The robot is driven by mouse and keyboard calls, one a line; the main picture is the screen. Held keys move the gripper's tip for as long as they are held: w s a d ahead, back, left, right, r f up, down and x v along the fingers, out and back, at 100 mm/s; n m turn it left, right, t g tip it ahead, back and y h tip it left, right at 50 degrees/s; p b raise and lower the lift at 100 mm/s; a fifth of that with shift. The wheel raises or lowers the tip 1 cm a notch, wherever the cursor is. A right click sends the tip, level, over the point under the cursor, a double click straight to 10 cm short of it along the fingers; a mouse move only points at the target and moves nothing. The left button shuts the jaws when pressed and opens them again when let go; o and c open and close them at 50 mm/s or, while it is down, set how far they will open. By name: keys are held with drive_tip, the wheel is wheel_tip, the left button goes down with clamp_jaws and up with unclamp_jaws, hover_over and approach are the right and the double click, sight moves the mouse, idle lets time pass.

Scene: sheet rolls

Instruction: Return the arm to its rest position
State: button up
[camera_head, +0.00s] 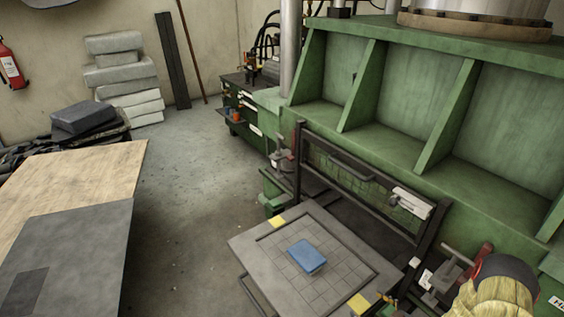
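My gripper is not in view, and I cannot make out any part of my arm for certain. A blue block (307,257) lies flat on the gridded middle of a grey metal plate (262,250), in the lower middle. Nothing touches the block from above. The plate has yellow patches at two corners and sits in front of a large green machine (408,140).
A wooden sheet (95,170) and a grey sheet (75,250) cover a surface at the lower left. A yellow rounded object with a dark top (497,297) is at the lower right. A dark framed guard (345,170) stands behind the plate. The floor (190,200) between is clear.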

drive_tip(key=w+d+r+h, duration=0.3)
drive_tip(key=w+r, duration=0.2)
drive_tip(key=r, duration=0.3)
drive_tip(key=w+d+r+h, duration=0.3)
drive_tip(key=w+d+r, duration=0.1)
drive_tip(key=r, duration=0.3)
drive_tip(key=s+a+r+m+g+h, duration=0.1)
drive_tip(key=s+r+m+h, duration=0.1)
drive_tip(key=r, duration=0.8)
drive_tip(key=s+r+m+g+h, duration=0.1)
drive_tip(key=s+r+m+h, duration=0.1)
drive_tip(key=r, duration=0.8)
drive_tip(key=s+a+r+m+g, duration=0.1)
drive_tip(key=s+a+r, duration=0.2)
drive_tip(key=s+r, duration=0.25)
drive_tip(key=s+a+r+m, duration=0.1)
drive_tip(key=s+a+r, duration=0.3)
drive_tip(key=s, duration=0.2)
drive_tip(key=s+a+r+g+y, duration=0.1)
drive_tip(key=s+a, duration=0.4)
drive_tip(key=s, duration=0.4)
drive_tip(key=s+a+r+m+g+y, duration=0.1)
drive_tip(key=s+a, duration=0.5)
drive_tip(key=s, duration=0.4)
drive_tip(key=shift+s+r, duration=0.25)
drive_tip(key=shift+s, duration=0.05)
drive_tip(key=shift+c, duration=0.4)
